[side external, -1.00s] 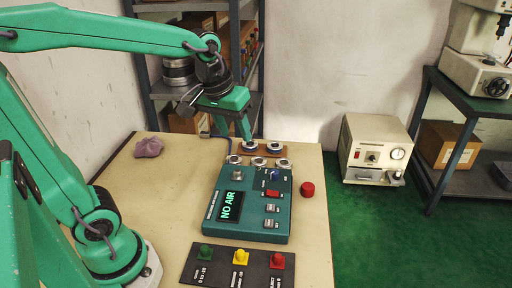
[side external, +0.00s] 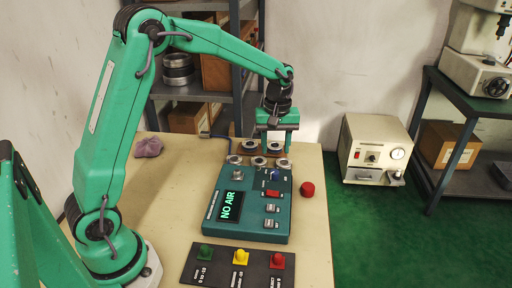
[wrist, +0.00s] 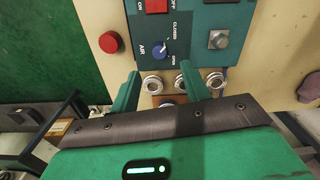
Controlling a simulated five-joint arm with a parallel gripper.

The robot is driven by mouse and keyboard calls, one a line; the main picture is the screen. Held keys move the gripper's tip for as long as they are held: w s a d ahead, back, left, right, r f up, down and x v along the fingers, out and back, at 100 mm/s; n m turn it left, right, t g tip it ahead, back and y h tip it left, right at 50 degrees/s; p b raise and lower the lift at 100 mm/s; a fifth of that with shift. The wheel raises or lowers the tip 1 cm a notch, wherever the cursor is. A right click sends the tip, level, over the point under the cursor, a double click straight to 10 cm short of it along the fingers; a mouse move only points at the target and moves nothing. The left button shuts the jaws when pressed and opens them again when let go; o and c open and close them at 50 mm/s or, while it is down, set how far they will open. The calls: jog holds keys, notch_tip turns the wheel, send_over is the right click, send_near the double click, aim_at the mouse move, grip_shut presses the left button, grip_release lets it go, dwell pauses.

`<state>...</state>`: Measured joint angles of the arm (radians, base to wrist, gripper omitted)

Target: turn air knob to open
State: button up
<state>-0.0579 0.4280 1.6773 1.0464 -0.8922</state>
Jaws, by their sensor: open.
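The blue air knob (side external: 274,175) sits at the upper right of the teal control box (side external: 228,232). In the wrist view the blue knob (wrist: 159,51) has AIR, CLOSED and OPEN labels around it; its white pointer mark appears nearer CLOSED. The box display (side external: 230,205) reads NO AIR. My gripper (side external: 274,154) is open and points down above the rings behind the box. In the wrist view my gripper (wrist: 160,72) has its two fingers apart and empty, with the knob ahead of the gap, not between the fingers.
Several metal rings (side external: 260,161) lie behind the box, close to my fingers. A red switch (side external: 272,193) is just below the knob. A red round button (side external: 307,189) is to the right. A pad with coloured buttons (side external: 240,257) lies in front. The table's left side is mostly clear.

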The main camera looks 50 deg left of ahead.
aim_at(275, 171)
jog(key=shift+w+a+f, duration=0.1)
jog(key=shift+w+f, duration=0.25)
jog(key=shift+f, duration=0.2)
jog(key=shift+s+f, duration=0.1)
jog(key=shift+f, duration=3.8)
jog(key=shift+c, duration=0.3)
jog(key=c, duration=0.9)
